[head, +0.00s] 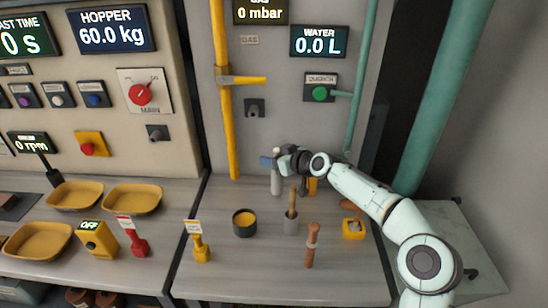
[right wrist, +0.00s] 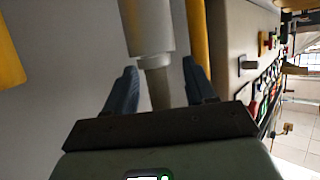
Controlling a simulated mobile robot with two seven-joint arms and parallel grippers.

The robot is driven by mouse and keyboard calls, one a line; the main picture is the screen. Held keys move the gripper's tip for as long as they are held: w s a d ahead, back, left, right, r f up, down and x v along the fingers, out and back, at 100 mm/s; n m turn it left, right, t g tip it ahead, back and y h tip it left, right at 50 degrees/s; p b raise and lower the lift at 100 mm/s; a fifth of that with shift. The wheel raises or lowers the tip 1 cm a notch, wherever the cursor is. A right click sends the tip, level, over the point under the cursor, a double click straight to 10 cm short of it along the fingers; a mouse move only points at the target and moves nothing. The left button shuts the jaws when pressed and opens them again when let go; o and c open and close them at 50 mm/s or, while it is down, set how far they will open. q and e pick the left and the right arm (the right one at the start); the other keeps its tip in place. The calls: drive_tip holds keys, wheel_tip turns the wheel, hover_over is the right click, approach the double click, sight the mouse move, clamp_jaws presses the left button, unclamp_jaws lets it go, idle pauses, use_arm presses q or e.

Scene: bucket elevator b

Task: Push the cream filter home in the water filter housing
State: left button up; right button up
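My right gripper (head: 274,161) is at the back of the counter, close to the wall, in the head view. Just below it there is a pale grey cylinder (head: 276,184), which looks like the water filter housing. In the right wrist view a wide pale cylinder with a collar (right wrist: 143,28) shows, and a narrower cream-grey piece (right wrist: 158,88), likely the cream filter, extends from it between the two fingers of my right gripper (right wrist: 160,82). The fingers are apart, with gaps on both sides of this piece. The filter's far end is hidden by the gripper. My left gripper is not in view.
A dark cup with yellow contents (head: 244,231), a grey pot with a brush (head: 291,226) and an orange-brown handled tool (head: 311,246) stand on the counter. A yellow box (head: 354,230) is under my right arm. A yellow pipe (head: 225,110) runs up the wall.

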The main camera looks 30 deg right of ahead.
drive_tip(key=shift+s+d+r, duration=0.2)
drive_tip(key=shift+s, duration=0.35)
drive_tip(key=b+v, duration=0.2)
drive_tip(key=v, duration=1)
drive_tip(key=shift+s, duration=0.1)
idle(0.3)
drive_tip(key=shift+r, duration=0.15)
